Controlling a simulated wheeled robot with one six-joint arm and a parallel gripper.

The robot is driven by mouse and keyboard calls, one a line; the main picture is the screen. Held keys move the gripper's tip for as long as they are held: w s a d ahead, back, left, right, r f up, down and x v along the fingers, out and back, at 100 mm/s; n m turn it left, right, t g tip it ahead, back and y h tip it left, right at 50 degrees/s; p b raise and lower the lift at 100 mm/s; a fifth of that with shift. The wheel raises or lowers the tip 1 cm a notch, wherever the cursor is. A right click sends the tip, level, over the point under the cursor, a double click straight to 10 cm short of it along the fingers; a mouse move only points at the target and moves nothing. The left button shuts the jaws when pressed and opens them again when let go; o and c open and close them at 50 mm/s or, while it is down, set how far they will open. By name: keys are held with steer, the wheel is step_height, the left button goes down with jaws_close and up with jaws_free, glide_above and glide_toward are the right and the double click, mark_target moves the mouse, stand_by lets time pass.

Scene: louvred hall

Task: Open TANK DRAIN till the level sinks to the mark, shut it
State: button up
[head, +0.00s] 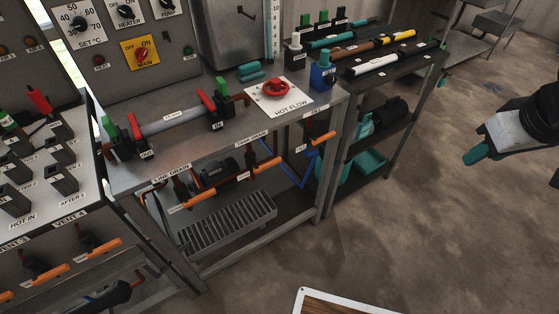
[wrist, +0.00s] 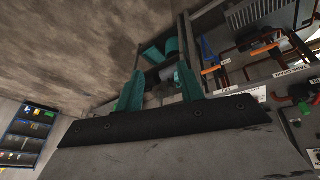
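The TANK DRAIN label (head: 252,137) is on the front edge of the grey bench. An orange lever (head: 264,164) is below it, on a valve under the bench top; it also shows in the wrist view (wrist: 262,50). The grey tank (head: 226,35) stands on the bench with a pale level gauge (head: 274,28) at its right side. The liquid level and the mark are too small to read. My gripper (head: 477,154) is at the right, over the floor, well away from the valve. In the wrist view its teal fingers (wrist: 158,88) are apart with nothing between them.
Similar orange levers sit below LINE DRAIN (head: 190,202) and FILL (head: 320,138). A red HOT FLOW wheel (head: 276,88) is on the bench. A drain grate (head: 228,222) lies beneath. A dark shelf rack (head: 402,69) stands right of the bench; the floor before it is clear.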

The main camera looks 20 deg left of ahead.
steer(key=w+a+f+n+t+y, duration=0.3)
steer(key=w+a+f+n, duration=0.3)
steer(key=w+a+f, duration=0.3)
steer(key=w+a+f+n+t+y, duration=0.25)
steer(key=w+a+f+n, duration=0.4)
steer(key=w+a, duration=0.4)
steer(key=n+t+y, duration=0.2)
steer(key=n+y, duration=0.6)
steer(key=n, duration=0.3)
glide_toward(274, 164)
steer(key=shift+x, duration=5.15)
steer(key=shift+f, duration=0.1)
steer(key=shift+c, duration=0.4)
jaws_close()
